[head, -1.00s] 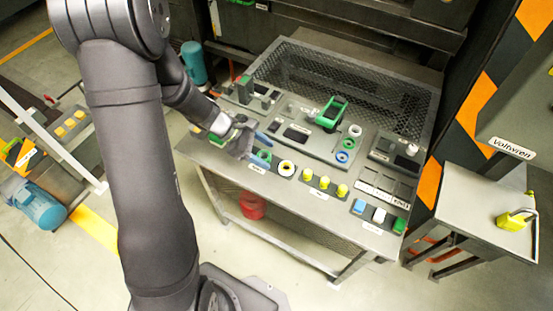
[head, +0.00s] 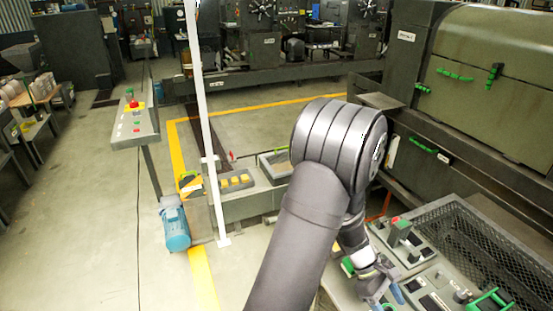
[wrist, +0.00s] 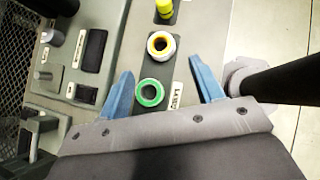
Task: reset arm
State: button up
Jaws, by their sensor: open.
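My gripper (wrist: 165,88) shows in the wrist view with its two blue fingers spread apart and nothing between them in its grasp. It hangs over the grey panel table, above a green ring (wrist: 150,93) with a yellow-and-white ring (wrist: 161,45) just beyond it. I cannot tell the exact height above the rings. In the head view my gripper (head: 385,290) is at the lower right, over the near left end of the table, with my arm bent in front of it.
The panel table (head: 440,255) carries blocks and a green handle (head: 490,299). A large green-grey machine (head: 490,85) stands behind it. A white post (head: 205,120), a blue motor (head: 174,228) and a control pedestal (head: 137,122) stand left.

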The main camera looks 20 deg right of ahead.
jog(key=x, duration=0.8)
jog(key=shift+s+f, duration=0.3)
jog(key=shift+w+r, duration=0.1)
jog(key=shift+r, duration=1.4)
jog(key=shift+f, duration=0.1)
